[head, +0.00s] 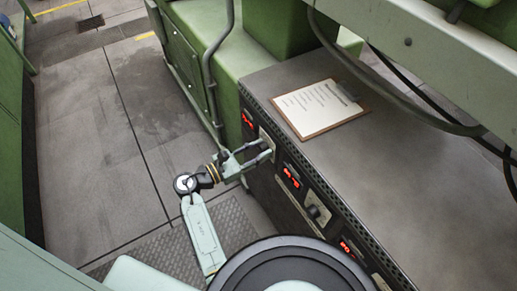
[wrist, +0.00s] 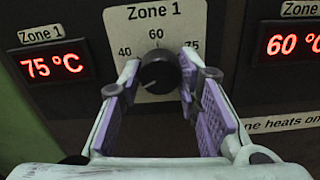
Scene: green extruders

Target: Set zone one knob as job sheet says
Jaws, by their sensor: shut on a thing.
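The zone one knob (wrist: 158,72) is dark and round, on a pale plate labelled "Zone 1" with marks 40, 60 and 75. My gripper (head: 266,149) reaches the panel from the left in the head view. In the wrist view its two purple-padded fingers are shut on the knob from both sides. A small pale mark shows on the knob's lower left; I cannot tell its exact setting. The Zone 1 display (wrist: 51,65) reads 75 °C in red. The job sheet (head: 319,106) lies on a clipboard on the cabinet top; its writing is too small to read.
Another display (wrist: 292,43) at the right reads 60 °C. A second knob (head: 317,213) and a further red display (head: 347,247) sit along the panel. A dark cable hangs over the cabinet top (head: 400,190). The grey floor (head: 90,150) at left is clear.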

